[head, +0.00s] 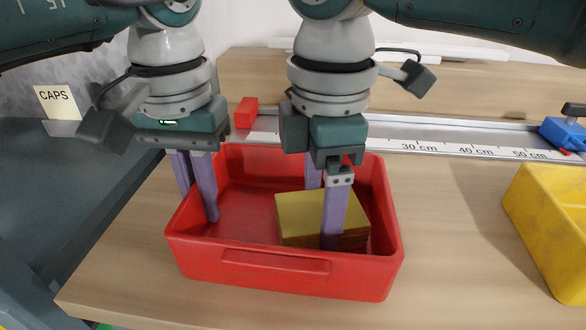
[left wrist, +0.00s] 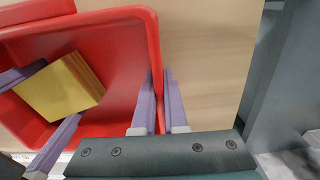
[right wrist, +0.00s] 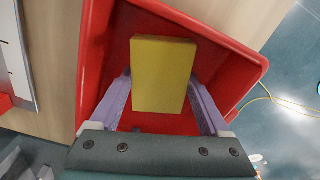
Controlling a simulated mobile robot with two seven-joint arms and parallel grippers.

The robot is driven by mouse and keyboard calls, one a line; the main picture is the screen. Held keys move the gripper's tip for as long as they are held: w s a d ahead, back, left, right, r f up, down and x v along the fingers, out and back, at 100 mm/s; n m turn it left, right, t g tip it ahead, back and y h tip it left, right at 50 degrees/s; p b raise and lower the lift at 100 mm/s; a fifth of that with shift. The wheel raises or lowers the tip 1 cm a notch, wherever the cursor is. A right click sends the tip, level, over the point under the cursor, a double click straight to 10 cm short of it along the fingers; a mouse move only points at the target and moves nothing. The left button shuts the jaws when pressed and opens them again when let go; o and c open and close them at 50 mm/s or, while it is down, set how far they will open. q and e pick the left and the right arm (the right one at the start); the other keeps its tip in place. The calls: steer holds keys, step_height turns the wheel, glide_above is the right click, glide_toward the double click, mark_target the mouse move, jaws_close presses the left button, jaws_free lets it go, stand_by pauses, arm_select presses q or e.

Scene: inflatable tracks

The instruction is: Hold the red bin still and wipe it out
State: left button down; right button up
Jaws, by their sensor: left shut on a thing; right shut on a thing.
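The red bin (head: 290,280) stands upright on the wooden table, and it also shows in the left wrist view (left wrist: 115,45) and the right wrist view (right wrist: 235,55). My left gripper (head: 197,200) is shut on the bin's left wall, one purple finger inside and one outside; the left wrist view shows the wall between its fingers (left wrist: 165,100). A yellow sponge block (head: 310,215) is inside the bin, at the right of its floor. My right gripper (head: 325,215) reaches into the bin and is shut on the sponge, a finger on each side (right wrist: 163,90). The sponge's underside is hidden.
A yellow bin (head: 555,225) stands at the right table edge. A metal ruler rail (head: 450,145) with a red block (head: 246,112) and a blue clamp (head: 565,133) runs behind. A "CAPS" card (head: 55,103) stands on the dark surface at left. Bare table lies between the bins.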

mark_target(291, 207)
steer(key=shift+w+a, duration=0.15)
steer(key=shift+a, duration=0.6)
steer(key=shift+w+a, duration=0.15)
steer(key=shift+a, duration=0.55)
steer(key=shift+a+r, duration=0.15)
steer(key=shift+r, duration=4)
arm_select(q)
steer(key=c, duration=0.9)
jaws_free()
step_height(291, 207, up, 12)
steer(key=shift+s, duration=0.1)
